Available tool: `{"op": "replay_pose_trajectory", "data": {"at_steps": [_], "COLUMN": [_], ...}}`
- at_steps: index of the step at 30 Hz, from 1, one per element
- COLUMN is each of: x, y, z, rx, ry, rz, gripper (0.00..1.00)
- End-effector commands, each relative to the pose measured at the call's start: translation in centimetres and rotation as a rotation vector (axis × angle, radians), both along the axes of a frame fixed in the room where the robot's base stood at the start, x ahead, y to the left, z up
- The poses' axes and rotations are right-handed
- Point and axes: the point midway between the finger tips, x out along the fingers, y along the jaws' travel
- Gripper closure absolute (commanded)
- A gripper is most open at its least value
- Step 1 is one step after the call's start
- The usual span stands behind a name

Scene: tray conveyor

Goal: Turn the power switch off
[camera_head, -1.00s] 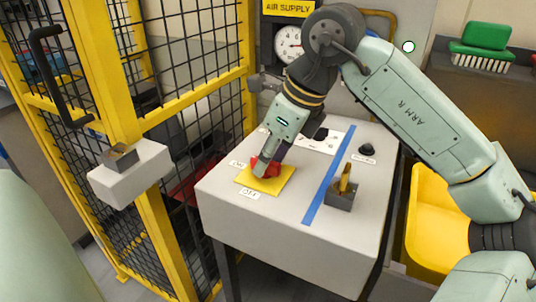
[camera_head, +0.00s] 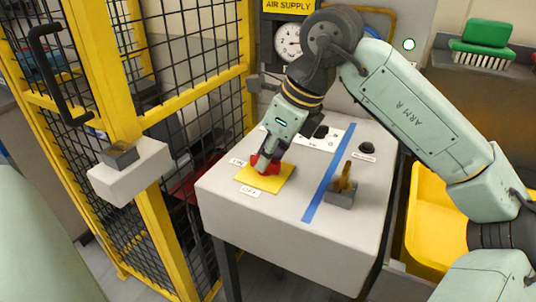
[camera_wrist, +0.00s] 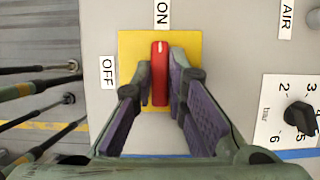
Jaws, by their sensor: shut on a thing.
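The red power switch handle (camera_wrist: 160,75) stands on a yellow plate (camera_wrist: 130,45) on top of the grey cabinet. Its white mark points at the ON label (camera_wrist: 162,13). The OFF label (camera_wrist: 107,72) is to the left of the plate. My gripper (camera_wrist: 160,85) has its purple-padded fingers on both sides of the handle and is shut on it. In the head view my gripper (camera_head: 265,160) reaches down over the red handle and partly hides it. The yellow plate (camera_head: 281,181) shows around it there.
A black pressure knob (camera_wrist: 299,117) and AIR label (camera_wrist: 286,19) are right of the switch. A yellow mesh fence (camera_head: 190,100) borders the cabinet's left.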

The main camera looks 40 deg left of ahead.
Motion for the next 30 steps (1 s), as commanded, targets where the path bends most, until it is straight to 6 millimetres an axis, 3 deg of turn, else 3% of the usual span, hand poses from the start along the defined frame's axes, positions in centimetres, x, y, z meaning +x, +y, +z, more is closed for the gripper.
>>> {"op": "replay_pose_trajectory", "data": {"at_steps": [14, 30], "x": [0.05, 0.25], "y": [0.03, 0.23], "z": [0.02, 0.16], "rx": [0.000, 0.001], "ry": [0.001, 0.002], "rz": [0.083, 0.547], "gripper": [1.00, 1.00]}}
